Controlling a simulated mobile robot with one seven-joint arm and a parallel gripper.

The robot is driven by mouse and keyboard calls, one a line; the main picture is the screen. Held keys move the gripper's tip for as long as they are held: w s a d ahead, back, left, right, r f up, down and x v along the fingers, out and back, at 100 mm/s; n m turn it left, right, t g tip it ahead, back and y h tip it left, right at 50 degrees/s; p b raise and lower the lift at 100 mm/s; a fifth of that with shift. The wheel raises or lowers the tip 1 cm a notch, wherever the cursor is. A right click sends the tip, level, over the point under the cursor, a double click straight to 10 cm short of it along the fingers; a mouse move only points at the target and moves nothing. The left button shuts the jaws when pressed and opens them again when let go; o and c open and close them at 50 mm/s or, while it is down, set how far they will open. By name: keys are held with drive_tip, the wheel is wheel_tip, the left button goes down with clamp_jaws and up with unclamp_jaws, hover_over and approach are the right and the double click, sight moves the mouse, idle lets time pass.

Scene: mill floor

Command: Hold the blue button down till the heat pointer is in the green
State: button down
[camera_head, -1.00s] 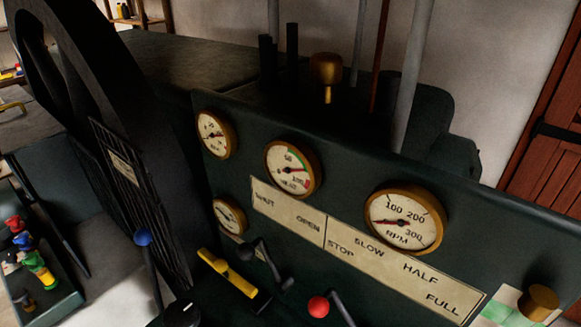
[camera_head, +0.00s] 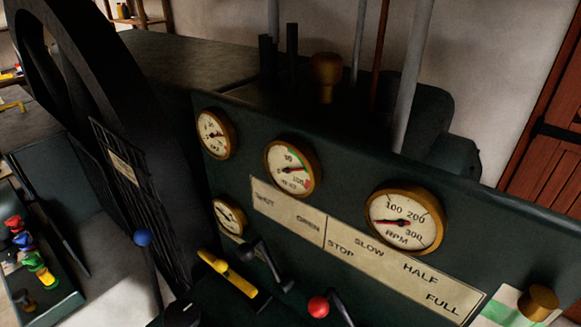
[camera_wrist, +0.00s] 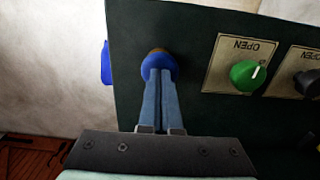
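The blue button (camera_wrist: 158,66) is on the dark panel in the wrist view. My gripper (camera_wrist: 160,76) has its two fingers together, with the tips at the button's face. They look to be touching it; how far it is pressed in cannot be seen. The heat gauge (camera_head: 291,168) is the brass-rimmed dial in the middle of the head view. Its green band is at the upper right, and its red pointer points right, near the band's lower end. Whether it is inside the green is too small to tell. My gripper and the button do not show in the head view.
A green knob (camera_wrist: 249,74) and a black knob (camera_wrist: 312,83) sit right of the button. Another blue part (camera_wrist: 106,62) is at the panel's left edge. The head view has an RPM gauge (camera_head: 404,221), a blue-topped lever (camera_head: 143,238), a red-topped lever (camera_head: 318,306) and a yellow handle (camera_head: 228,272).

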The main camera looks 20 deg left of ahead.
idle(0.5)
wheel_tip(320, 180, up, 5)
drive_tip(key=p, duration=0.5)
drive_tip(key=shift+f, duration=0.1)
